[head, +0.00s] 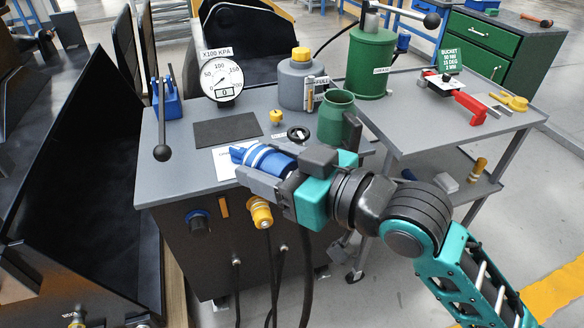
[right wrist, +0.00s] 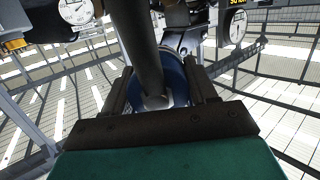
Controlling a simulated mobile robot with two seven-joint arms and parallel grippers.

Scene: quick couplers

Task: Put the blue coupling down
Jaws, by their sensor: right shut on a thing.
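The blue coupling (head: 246,155), with pale bands, is between the fingers of my right gripper (head: 262,170), in front of and above the bench's front edge. The gripper is shut on it, and the coupling lies roughly sideways in the head view. In the right wrist view the fingers (right wrist: 160,92) flank the blue coupling (right wrist: 176,78), and a thick dark hose (right wrist: 138,45) covers part of it. My left gripper is not in view.
The grey bench top (head: 178,165) carries a gauge (head: 221,80), a dark mat (head: 227,133), a grey jug (head: 297,82) and a green pitcher (head: 336,118). A yellow coupling (head: 261,212) and a blue port (head: 198,222) are on its front. A trolley (head: 425,135) stands right.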

